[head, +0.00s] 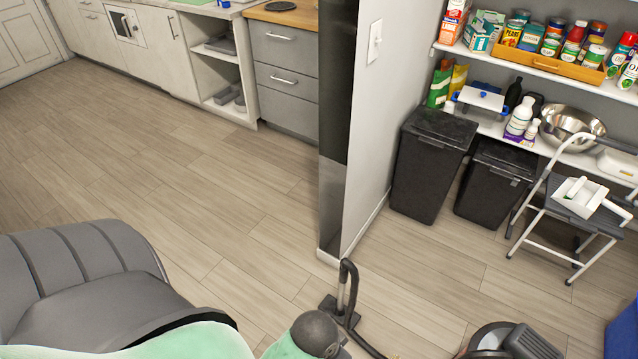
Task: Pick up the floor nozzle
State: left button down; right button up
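A dark floor nozzle (333,309) rests on the wood floor just in front of the end of the partition wall. A short grey tube rises from it, and a black hose (354,300) bends over at the top and runs down toward the bottom edge. I cannot make out the nozzle's full outline, because the hose crosses in front of it. Neither of my grippers is in view. A grey and pale green part of my own body shows at the lower left and bottom middle.
The partition wall (378,110) stands directly behind the nozzle. A dark, rounded appliance (507,341) sits at the bottom right. Two black bins (430,165), a step stool (570,215) and loaded shelves (590,75) line the right. Floor at left is clear.

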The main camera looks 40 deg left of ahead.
aim_at(342, 293)
jog(key=k+j+u, duration=0.1)
jog(key=k+u, duration=0.2)
jog(key=k, duration=0.2)
jog(key=k+j+u, duration=0.25)
jog(key=k, duration=0.2)
